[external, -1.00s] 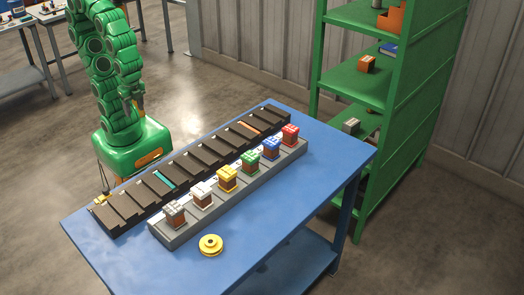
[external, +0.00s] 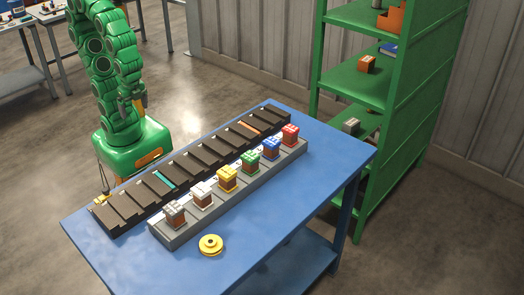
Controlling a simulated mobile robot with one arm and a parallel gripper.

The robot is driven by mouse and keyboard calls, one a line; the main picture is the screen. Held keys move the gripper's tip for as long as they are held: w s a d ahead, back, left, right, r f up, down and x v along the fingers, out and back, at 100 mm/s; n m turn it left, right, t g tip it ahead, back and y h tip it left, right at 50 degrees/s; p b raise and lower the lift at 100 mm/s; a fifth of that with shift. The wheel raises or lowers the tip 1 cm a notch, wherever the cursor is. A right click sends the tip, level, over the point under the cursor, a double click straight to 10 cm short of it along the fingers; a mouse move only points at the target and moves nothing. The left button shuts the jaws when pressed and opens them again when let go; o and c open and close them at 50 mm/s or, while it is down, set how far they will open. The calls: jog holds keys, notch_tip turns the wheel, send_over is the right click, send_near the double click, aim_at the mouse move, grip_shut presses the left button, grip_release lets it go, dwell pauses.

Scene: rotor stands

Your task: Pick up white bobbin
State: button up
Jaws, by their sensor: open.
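The white bobbin (external: 202,194) stands upright on the grey rack (external: 177,236) on the blue table, second from the near left end. It has a white top and a brown-copper body. A greyish bobbin (external: 175,213) stands to its left and a yellow bobbin (external: 227,178) to its right. My gripper (external: 138,104) hangs at the end of my folded green arm, beyond the table's far edge and well apart from the bobbins. It is small here; it is open and nothing shows in it.
Green (external: 249,162), blue (external: 271,148) and red (external: 290,134) bobbins continue the row. A dark slotted tray (external: 118,222) lies behind the rack, on my side. A yellow pulley (external: 210,245) lies in front. A green shelf (external: 408,110) stands at the right. The table's near right is clear.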

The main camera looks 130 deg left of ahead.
jog(key=w+a+r+n+y, duration=0.2)
jog(key=w+a+n, duration=0.2)
jog(key=w, duration=0.3)
jog(key=w+a+r+n+y, duration=0.2)
jog(key=w+a+r+n, duration=0.15)
jog(key=w, duration=0.35)
jog(key=n+t+y, duration=0.3)
jog(key=n+y, duration=0.5)
jog(key=n, duration=0.2)
send_over(195, 190)
jog(key=s, duration=0.4)
notch_tip(195, 190, down, 5)
jog(key=d+f, duration=0.1)
jog(key=d, duration=0.1)
jog(key=w+d+f+t, duration=0.1)
jog(key=d+f, duration=0.1)
jog(key=w+d+f+t, duration=0.1)
jog(key=d+f, duration=0.1)
jog(key=shift+w+d+n, duration=0.25)
jog(key=shift+r+x, duration=0.15)
jog(key=shift+x, duration=1.75)
jog(key=shift+r+x, duration=0.15)
jog(key=shift+x, duration=1.8)
